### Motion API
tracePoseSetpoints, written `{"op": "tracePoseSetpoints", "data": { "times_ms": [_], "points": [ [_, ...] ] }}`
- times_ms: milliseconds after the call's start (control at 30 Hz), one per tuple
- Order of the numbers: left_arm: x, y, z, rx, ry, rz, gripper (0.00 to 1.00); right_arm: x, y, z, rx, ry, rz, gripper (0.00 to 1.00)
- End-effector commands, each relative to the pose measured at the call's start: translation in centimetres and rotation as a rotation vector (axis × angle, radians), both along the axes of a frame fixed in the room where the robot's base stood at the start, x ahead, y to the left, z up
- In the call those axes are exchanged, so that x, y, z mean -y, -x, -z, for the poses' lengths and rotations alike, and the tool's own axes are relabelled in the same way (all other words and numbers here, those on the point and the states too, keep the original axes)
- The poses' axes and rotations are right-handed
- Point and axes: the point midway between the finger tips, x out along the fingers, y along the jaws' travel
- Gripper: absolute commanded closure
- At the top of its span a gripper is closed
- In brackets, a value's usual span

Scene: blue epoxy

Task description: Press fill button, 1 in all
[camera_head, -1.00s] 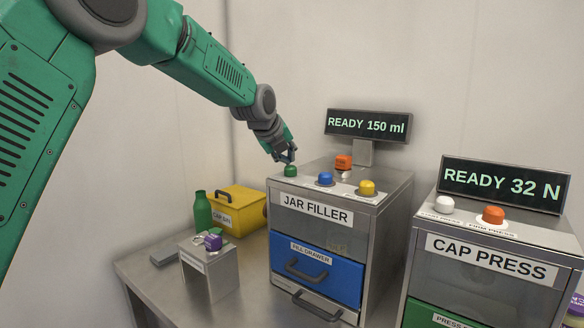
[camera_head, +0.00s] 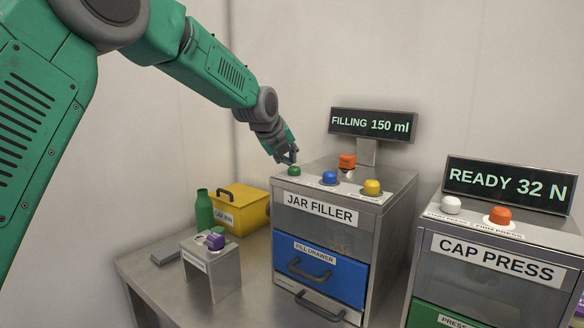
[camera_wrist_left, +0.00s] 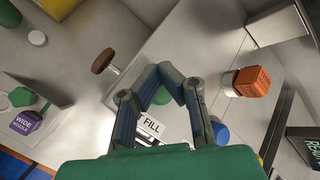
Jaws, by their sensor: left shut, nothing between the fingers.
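The jar filler (camera_head: 322,222) stands in the middle of the head view, with a green button (camera_head: 294,171), a blue button (camera_head: 329,178) and a yellow button (camera_head: 371,187) on top. Its display (camera_head: 372,124) reads "FILLING 150 ml". My left gripper (camera_head: 289,158) is shut and empty, with its tips just above the green button; I cannot tell whether they touch. In the left wrist view the green button (camera_wrist_left: 161,96) shows between the fingers, beside a label partly reading "FILL". My right gripper is not in view.
An orange block-like object (camera_head: 347,160) sits at the back of the filler top. The cap press (camera_head: 492,262) stands to the right. A yellow cap bin (camera_head: 240,209), a green bottle (camera_head: 204,209) and a small metal stand (camera_head: 211,266) are at the left.

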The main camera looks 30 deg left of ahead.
Motion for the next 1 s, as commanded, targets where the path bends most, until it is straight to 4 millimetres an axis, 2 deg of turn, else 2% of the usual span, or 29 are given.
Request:
{"op": "tracePoseSetpoints", "data": {
  "times_ms": [267, 700, 1000],
  "points": [
    [0.8, 0.0, -0.2, -0.004, -0.007, 0.001, 1.0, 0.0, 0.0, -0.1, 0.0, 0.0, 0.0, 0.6],
    [1.5, 0.0, -1.9, -0.002, -0.001, 0.0, 1.0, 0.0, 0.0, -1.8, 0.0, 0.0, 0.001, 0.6],
    [1.9, 0.0, -2.0, -0.003, -0.004, 0.001, 1.0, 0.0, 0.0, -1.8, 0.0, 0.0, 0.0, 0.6]
  ]
}}
